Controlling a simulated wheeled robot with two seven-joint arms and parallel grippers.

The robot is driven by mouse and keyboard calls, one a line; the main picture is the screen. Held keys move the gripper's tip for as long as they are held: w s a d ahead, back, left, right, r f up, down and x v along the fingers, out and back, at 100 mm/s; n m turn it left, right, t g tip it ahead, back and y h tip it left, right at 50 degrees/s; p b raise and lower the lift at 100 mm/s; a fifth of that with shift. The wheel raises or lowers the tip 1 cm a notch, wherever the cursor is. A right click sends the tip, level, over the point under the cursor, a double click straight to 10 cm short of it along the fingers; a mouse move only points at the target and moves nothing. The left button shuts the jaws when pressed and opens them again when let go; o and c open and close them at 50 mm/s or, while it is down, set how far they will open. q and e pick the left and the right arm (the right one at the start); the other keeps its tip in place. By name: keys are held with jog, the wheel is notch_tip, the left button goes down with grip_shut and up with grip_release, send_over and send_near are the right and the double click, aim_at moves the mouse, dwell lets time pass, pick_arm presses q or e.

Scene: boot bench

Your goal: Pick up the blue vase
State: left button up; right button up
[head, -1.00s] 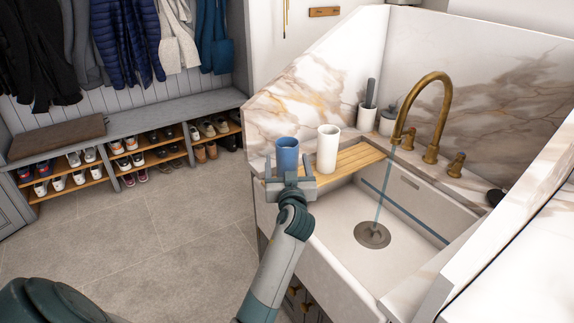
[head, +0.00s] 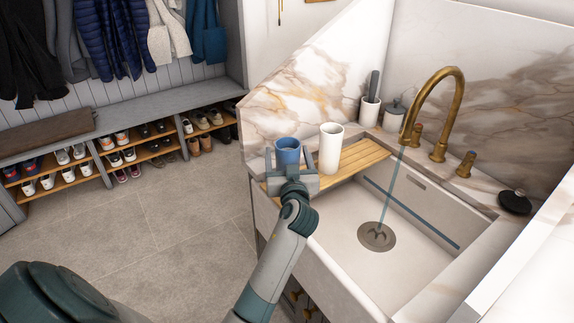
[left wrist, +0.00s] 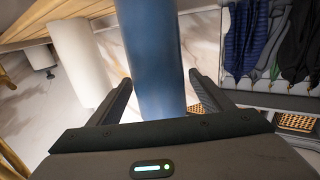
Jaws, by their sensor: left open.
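The blue vase (head: 288,151) stands upright at the left end of the wooden slatted board by the sink. It also shows large in the left wrist view (left wrist: 153,55), between the two fingers. My left gripper (head: 290,165) is open, with its fingers on either side of the vase's lower part. In the left wrist view the open left gripper (left wrist: 158,92) shows a gap beside at least the right finger. The gripper hides the vase's base in the head view. My right gripper is not in view.
A white vase (head: 330,148) stands close to the right of the blue one, on the wooden board (head: 362,158). The sink basin (head: 340,215) with running water and a brass faucet (head: 447,100) lies to the right. A shoe bench (head: 150,112) stands at the back left.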

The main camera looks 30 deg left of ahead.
pick_arm(q)
jog(key=shift+s+d+r, duration=0.1)
jog(key=shift+d, duration=0.05)
jog(key=c, duration=1.4)
jog(key=shift+c, duration=0.9)
jog(key=shift+r, duration=0.15)
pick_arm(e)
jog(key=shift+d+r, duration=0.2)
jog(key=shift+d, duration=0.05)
